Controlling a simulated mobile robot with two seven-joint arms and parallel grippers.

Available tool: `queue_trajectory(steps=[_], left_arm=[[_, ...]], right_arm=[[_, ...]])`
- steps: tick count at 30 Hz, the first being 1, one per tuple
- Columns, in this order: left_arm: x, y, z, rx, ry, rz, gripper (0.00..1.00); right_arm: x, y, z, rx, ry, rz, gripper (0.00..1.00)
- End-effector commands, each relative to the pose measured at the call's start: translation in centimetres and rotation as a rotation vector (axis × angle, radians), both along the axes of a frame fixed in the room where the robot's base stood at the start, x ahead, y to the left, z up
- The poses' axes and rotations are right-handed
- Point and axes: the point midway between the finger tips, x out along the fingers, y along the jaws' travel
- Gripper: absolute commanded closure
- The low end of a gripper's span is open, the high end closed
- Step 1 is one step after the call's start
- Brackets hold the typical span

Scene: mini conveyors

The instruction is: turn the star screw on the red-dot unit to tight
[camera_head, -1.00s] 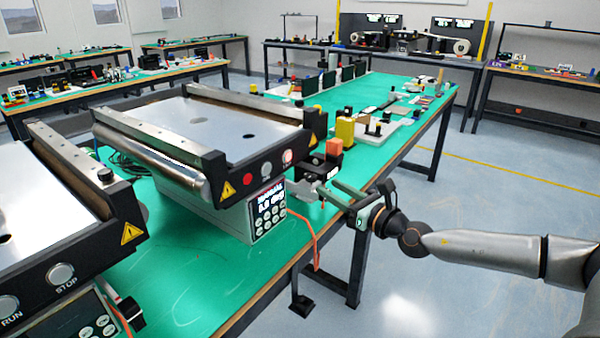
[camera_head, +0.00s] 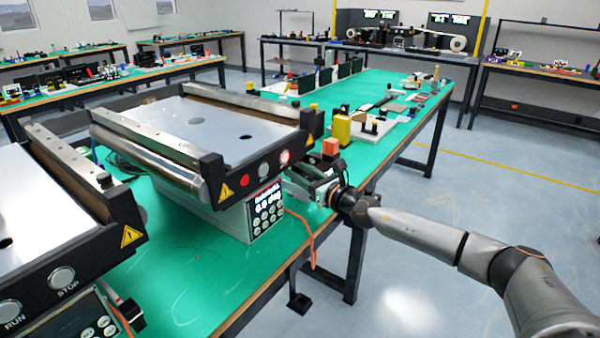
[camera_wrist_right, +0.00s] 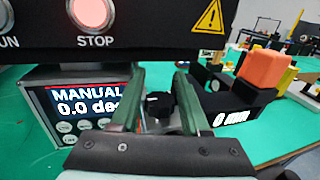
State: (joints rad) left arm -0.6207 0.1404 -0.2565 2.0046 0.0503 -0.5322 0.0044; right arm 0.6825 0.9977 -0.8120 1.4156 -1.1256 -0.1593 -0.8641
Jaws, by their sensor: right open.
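The red-dot unit (camera_head: 250,140) is the farther mini conveyor, with a red dot on its black front rail. Its display box (camera_wrist_right: 85,108) reads MANUAL and 0.0 deg in the right wrist view. The black star screw (camera_wrist_right: 158,106) shows there, partly hidden, low between my right gripper's two green fingers. My right gripper (camera_head: 308,184) is at the unit's front right corner, and it also shows in the right wrist view (camera_wrist_right: 159,80). It is open, with a finger on each side of the screw; contact cannot be told. In the head view the gripper hides the screw.
An orange block (camera_wrist_right: 265,70) on a black block with a white readout (camera_wrist_right: 230,112) stands close right of the fingers. The unit's black rail (camera_wrist_right: 130,35) overhangs them. An orange cable (camera_head: 313,245) hangs at the table edge. A second conveyor (camera_head: 40,200) stands nearer left.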

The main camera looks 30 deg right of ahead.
Motion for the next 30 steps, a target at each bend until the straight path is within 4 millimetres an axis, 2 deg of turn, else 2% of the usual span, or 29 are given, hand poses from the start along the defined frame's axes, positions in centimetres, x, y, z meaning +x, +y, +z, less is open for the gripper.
queue_trajectory(steps=[3, 15, 25, 30], left_arm=[[-0.2, 0.0, -0.1, 0.0, 0.003, 0.0, 1.0], [-0.4, 0.1, -0.2, 0.001, 0.008, 0.001, 1.0], [-0.3, 0.1, 0.1, 0.001, 0.005, 0.002, 1.0], [-0.2, 0.2, 1.3, 0.0, -0.007, 0.006, 1.0]], right_arm=[[0.0, 0.0, 0.0, 0.0, 0.0, 0.0, 0.54], [0.0, 0.0, 0.0, 0.001, 0.0, 0.0, 0.99], [0.0, 0.0, 0.1, 0.001, 0.0, -0.003, 1.0], [0.0, 0.0, 0.4, 0.002, 0.0, -0.026, 1.0]])
